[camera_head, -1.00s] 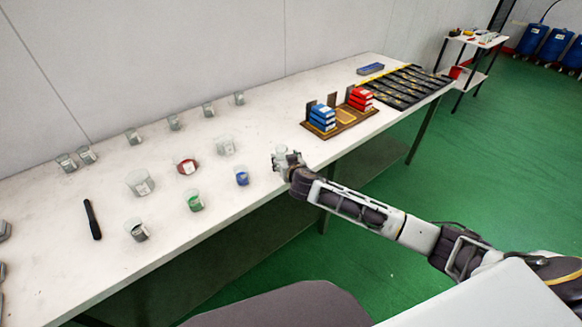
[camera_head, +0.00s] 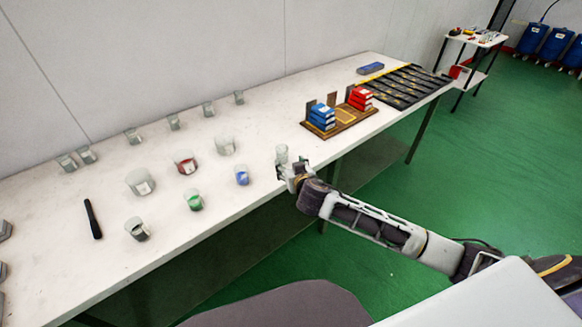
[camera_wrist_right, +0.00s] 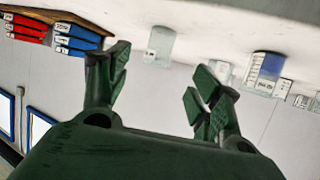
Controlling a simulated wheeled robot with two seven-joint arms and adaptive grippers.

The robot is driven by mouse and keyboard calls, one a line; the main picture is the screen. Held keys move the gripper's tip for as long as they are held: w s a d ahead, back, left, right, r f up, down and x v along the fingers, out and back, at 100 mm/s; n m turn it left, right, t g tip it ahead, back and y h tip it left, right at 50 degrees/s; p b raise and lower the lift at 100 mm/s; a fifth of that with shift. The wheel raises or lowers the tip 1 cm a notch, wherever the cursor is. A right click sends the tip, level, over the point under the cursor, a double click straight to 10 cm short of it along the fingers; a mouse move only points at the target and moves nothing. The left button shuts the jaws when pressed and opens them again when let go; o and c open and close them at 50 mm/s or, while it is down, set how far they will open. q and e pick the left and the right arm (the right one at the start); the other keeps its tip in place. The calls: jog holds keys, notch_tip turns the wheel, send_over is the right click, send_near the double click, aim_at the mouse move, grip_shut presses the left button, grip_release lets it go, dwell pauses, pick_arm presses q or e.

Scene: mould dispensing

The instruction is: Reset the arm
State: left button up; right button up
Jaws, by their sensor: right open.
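My right gripper (camera_head: 288,171) is at the front edge of the white table in the head view. In the wrist view its two green fingers (camera_wrist_right: 163,85) are spread apart with nothing between them. A small clear beaker (camera_head: 281,153) stands upright on the table just beyond the fingertips, apart from them as far as I can tell. A clear beaker also shows past the fingers in the wrist view (camera_wrist_right: 159,46), where the scene is upside down. My left gripper is out of view.
The white table (camera_head: 60,215) holds several beakers, including red (camera_head: 185,163), green (camera_head: 194,201) and blue (camera_head: 242,176) ones. A black stick (camera_head: 92,219) lies at left. A rack (camera_head: 345,122) with blue and red boxes stands right of the gripper. Green floor (camera_head: 470,190) is open.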

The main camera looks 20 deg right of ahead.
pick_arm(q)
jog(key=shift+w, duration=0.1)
pick_arm(e)
jog(key=shift+s, duration=0.1)
dwell(0.6)
